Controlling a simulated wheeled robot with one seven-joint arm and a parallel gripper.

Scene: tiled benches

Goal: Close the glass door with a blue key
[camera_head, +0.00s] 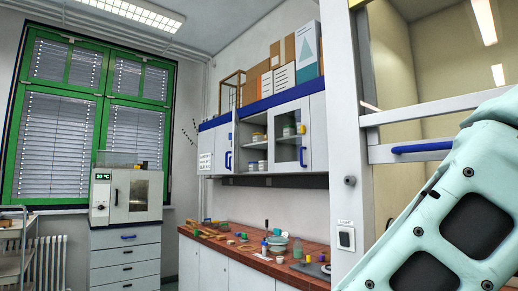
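A wall cabinet (314,120) with blue trim hangs above the tiled bench. A glass-fronted door (290,152) with a blue handle (304,156) is on its right part. To its left, shelves with small jars show through an opening or glass. A narrow door (235,138) at the left of these shelves looks swung outward, nearly edge-on, near another blue handle (228,160). I cannot make out a separate blue key. A glass sash (450,104) with a blue bar handle (422,148) is at the right. My pale arm covers the lower right; my gripper is not in view.
The tiled bench (255,262) below the cabinet holds several small bottles, dishes and tools. Boxes (283,78) stand on the cabinet. A grey drawer unit (125,260) carries an oven-like device (133,196). A white post (345,130) stands beside the sash.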

